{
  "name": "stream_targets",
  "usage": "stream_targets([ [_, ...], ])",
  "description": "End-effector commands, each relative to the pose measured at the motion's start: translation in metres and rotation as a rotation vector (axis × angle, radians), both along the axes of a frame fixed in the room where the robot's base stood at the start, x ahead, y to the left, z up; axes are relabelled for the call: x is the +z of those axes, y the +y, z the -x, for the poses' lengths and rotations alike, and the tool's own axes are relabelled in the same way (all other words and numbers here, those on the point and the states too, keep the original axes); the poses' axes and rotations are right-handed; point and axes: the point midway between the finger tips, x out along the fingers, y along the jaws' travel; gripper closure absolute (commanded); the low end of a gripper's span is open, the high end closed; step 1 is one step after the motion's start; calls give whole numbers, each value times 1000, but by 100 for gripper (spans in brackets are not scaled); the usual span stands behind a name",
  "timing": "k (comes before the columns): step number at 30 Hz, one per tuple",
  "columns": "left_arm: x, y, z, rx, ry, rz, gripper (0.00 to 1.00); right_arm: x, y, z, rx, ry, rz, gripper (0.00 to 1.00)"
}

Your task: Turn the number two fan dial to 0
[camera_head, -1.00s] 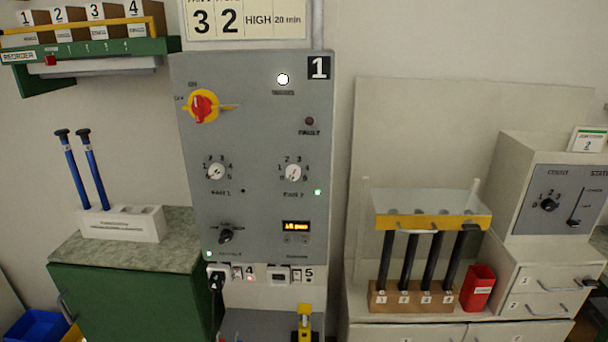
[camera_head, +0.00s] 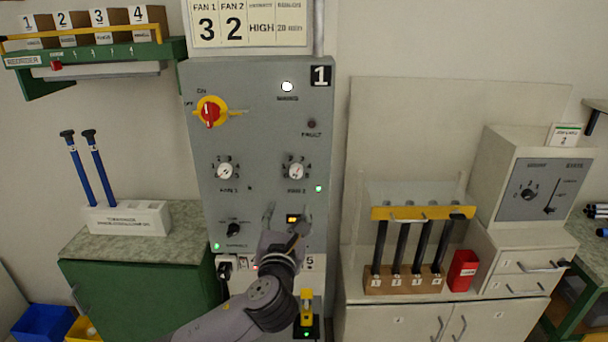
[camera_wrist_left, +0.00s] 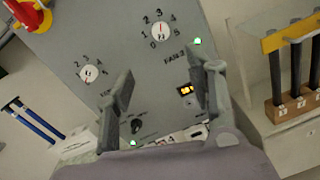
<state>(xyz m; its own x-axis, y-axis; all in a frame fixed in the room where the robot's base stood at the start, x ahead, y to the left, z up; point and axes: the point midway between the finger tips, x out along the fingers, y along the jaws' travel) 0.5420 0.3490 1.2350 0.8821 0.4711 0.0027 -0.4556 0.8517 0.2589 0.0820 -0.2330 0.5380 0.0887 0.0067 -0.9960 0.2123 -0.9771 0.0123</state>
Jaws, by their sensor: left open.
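The Fan 2 dial (camera_head: 296,171) is a small round white knob with numbers around it, on the right half of the grey control panel (camera_head: 262,140). It also shows at the top of the left wrist view (camera_wrist_left: 161,32); which number it points to is too small to tell. My left gripper (camera_head: 287,219) is open and empty in front of the panel, below the Fan 2 dial and near the orange display. In the left wrist view its two fingers (camera_wrist_left: 163,75) stand apart, with the dial beyond their tips. My right gripper is not in view.
The Fan 1 dial (camera_head: 224,171) is left of the Fan 2 dial. A red-and-yellow switch (camera_head: 210,112) is above, and a black knob (camera_head: 233,230) is lower left. A card (camera_head: 248,24) above reads 3, 2, HIGH. A rack of black rods (camera_head: 420,213) stands to the right.

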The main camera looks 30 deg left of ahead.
Motion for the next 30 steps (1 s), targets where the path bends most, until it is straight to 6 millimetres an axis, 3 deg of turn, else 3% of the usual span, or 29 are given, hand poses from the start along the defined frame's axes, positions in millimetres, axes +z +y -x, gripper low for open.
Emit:
stream_targets([
  [5, 3, 11, -19, 3, 1, -3, 50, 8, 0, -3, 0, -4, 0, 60],
  [21, 3, 60, -112, 1, 0, 2, 50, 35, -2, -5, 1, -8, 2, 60],
  [30, 1, 77, -145, 0, 0, 1, 50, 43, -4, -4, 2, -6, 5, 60],
])
